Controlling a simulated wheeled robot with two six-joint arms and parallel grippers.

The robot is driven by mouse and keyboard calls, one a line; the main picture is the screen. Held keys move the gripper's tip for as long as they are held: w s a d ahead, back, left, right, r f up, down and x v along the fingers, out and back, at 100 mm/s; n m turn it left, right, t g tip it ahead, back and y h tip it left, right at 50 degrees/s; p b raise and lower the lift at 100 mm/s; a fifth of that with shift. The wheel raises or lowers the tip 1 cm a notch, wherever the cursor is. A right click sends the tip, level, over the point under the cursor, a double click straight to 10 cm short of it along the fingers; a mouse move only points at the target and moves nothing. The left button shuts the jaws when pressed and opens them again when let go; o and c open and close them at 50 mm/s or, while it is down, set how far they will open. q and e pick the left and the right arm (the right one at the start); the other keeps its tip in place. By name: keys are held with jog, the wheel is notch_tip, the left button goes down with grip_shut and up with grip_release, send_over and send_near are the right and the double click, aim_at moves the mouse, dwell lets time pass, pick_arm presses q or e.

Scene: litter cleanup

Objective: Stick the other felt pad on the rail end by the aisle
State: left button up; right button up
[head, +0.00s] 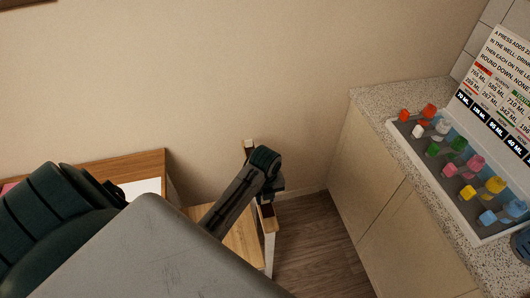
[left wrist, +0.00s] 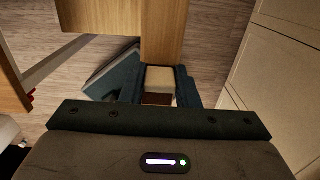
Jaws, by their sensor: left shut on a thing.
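My left gripper (head: 270,188) reaches in from the left, over a narrow wooden rail (head: 268,225) beside the floor. In the left wrist view its two dark fingers (left wrist: 159,92) are shut on a small pale block, which looks like the felt pad (left wrist: 158,78). The wooden rail (left wrist: 162,38) runs up the picture right behind the pad. I cannot tell whether pad and rail touch. In the head view the gripper hides the pad. A small pale piece (head: 249,145) shows beyond the gripper near the wall. My right gripper is not in view.
A wooden surface (head: 240,238) lies left of the rail, partly behind my arm. At right is a cabinet with a speckled counter (head: 372,95) carrying a tray (head: 476,236) of coloured pieces and a text board (head: 500,90). Bare floor (head: 318,240) lies between rail and cabinet.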

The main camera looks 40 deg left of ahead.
pick_arm(q)
jog(key=shift+f, duration=0.35)
dwell(0.5)
dwell(1.0)
jog(key=shift+s+f+p, duration=0.15)
jog(key=shift+f+p, duration=0.05)
jog(key=shift+p, duration=0.15)
dwell(1.0)
jog(key=o, duration=0.9)
jog(key=shift+r, duration=0.1)
jog(key=shift+r, duration=0.15)
jog(key=shift+r+p, duration=0.45)
jog(key=shift+r, duration=2.5)
